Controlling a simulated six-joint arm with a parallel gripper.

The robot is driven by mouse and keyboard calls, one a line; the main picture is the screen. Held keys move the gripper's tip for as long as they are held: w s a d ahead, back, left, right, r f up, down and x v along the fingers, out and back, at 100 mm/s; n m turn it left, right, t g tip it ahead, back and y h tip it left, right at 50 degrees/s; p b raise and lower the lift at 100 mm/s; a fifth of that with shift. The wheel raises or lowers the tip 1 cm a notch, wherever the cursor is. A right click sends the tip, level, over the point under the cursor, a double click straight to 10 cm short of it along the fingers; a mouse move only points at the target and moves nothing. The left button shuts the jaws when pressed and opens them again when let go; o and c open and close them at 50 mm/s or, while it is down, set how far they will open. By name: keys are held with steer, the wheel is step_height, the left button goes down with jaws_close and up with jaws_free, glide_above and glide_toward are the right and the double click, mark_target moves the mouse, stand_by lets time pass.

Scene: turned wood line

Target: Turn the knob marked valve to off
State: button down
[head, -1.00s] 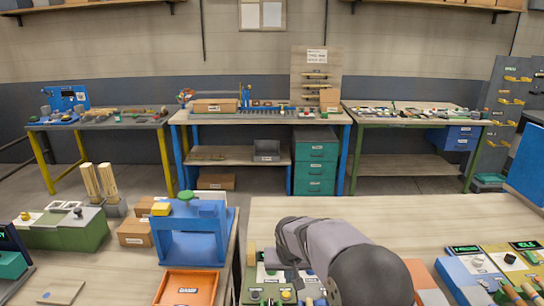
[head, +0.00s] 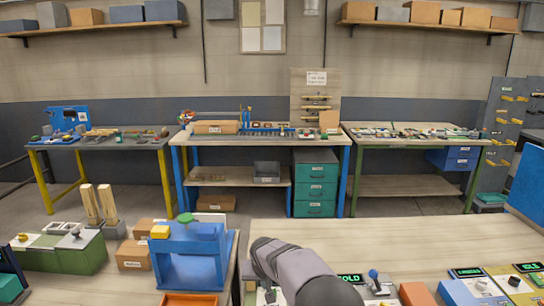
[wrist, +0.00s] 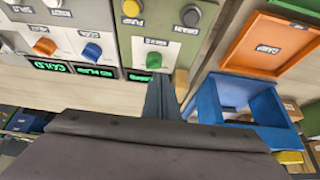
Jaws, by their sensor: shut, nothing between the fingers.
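In the wrist view my gripper (wrist: 163,97) is shut and empty, with its fingers over the near edge of the control panels. A green knob (wrist: 154,60) shows just beyond the fingertips; I cannot tell whether they touch. An orange knob (wrist: 44,47) and a blue knob (wrist: 92,50) are to the left on a pale panel. A yellow knob (wrist: 131,8) and a grey knob (wrist: 190,15) are at the top. The labels are inverted and too blurred to read, so I cannot tell which knob is marked valve. In the head view my arm hides part of the panels.
An orange tray (wrist: 262,44) and a blue stand (wrist: 215,98) are right of the panels in the wrist view. In the head view, more panels with a lit display (head: 465,272) are at right. The bench top (head: 400,236) behind my arm is bare.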

steer(key=shift+f+b, duration=1.9)
steer(key=shift+f, duration=1)
steer(key=shift+w+d+r, duration=0.1)
steer(key=shift+w+d, duration=0.05)
steer(key=shift+w, duration=0.1)
